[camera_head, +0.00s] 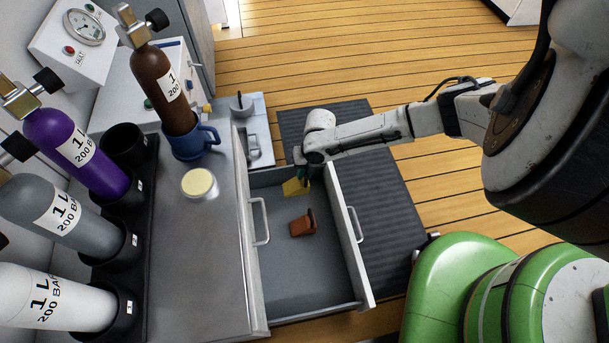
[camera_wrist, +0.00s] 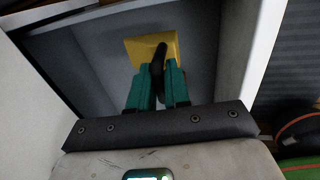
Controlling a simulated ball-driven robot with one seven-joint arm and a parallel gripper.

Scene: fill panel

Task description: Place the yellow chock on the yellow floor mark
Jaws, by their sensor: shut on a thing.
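The yellow chock (camera_head: 293,188) is at the far end of an open drawer in the head view. My gripper (camera_head: 303,172) is over that end of the drawer, partly hidden by my own wrist. In the wrist view, my gripper's green fingers (camera_wrist: 158,82) are shut on the black handle of the yellow chock (camera_wrist: 135,48), whose flat yellow top faces up. Whether the chock touches the drawer floor I cannot tell. No yellow floor mark can be made out in either view.
A brown chock-like block (camera_head: 302,224) lies in the grey drawer (camera_head: 309,273). A steel counter (camera_head: 200,260) with several gas bottles, a blue mug (camera_head: 190,143) and a round yellow-topped tin (camera_head: 199,184) stands left. A dark ribbed mat (camera_head: 385,215) lies right of the drawer.

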